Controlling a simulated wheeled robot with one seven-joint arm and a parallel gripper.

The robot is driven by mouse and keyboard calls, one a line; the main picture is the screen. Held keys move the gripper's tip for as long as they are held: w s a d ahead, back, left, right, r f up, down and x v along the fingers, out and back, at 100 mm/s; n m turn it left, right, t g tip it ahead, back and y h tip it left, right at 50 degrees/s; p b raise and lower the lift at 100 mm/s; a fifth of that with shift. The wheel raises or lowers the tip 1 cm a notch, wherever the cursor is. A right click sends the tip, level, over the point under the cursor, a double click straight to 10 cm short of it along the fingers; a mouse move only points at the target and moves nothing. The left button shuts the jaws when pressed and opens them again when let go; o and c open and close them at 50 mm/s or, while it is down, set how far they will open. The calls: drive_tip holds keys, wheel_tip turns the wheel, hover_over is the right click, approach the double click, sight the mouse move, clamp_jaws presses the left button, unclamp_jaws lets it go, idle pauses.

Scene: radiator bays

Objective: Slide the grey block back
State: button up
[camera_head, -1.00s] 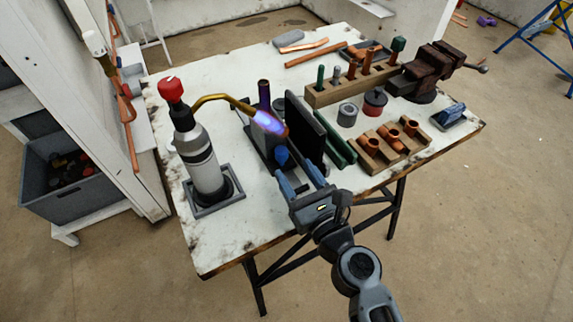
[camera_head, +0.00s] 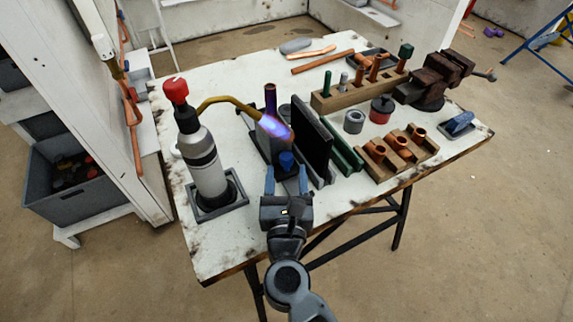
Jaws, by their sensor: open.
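A grey block (camera_head: 265,142) stands upright on a low grey base near the table's middle, partly covered by the torch flame (camera_head: 275,128). A blue knob (camera_head: 286,160) sits at its near side; whether it is fixed to the block I cannot tell. My gripper (camera_head: 286,176) is open and points toward the knob from the near side. Its two blue fingers stand left and right, with the knob between or just beyond their tips; contact is not clear. The torch (camera_head: 203,158) with a red knob stands at the left, its brass tube reaching over to the block.
A tall dark panel (camera_head: 312,140) stands close to the right of the block, with a green rail (camera_head: 343,150) beyond it. A copper tube (camera_head: 270,98) rises behind the flame. A wooden rack (camera_head: 335,104) and a vise (camera_head: 440,78) are farther right.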

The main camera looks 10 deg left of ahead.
sight(273, 138)
drive_tip(key=shift+w+a, duration=0.15)
drive_tip(key=shift+w, duration=1.2)
drive_tip(key=shift+c, duration=0.4)
clamp_jaws()
